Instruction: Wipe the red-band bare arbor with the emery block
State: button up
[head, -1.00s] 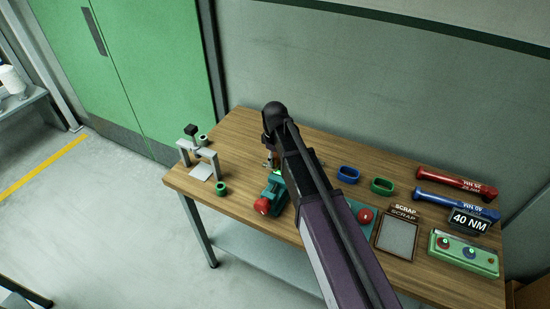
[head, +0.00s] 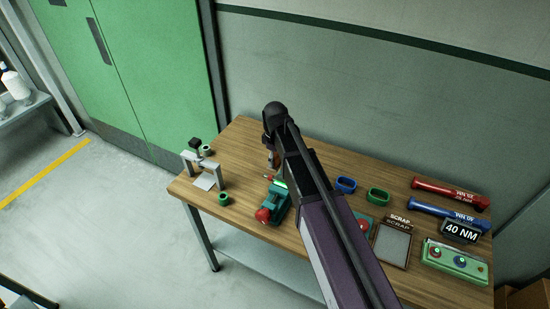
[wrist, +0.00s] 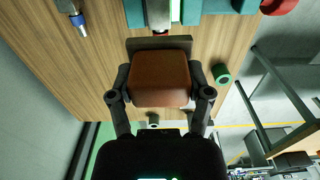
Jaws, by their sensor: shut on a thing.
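My gripper (wrist: 160,100) is shut on the emery block, a reddish-brown block (wrist: 160,78) with a dark plate along its far side. In the head view the block (head: 277,160) shows only in part behind my arm. A teal vise (head: 279,203) with a red knob stands on the bench just in front of my gripper; it also shows at the top edge of the wrist view (wrist: 208,6).
A blue-banded metal piece (wrist: 79,22) lies apart on the bench (head: 245,150). A grey stand (head: 205,165) and a green ring (head: 223,198) are at the left. Blue (head: 346,185) and green rings, a scrap tray (head: 374,245), torque wrenches and a button box (head: 455,262) are at the right.

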jog(key=shift+r, duration=0.1)
dwell(0.3)
jog(key=shift+r+p, duration=1.45)
jog(key=shift+p, duration=0.05)
jog(key=shift+f, duration=0.1)
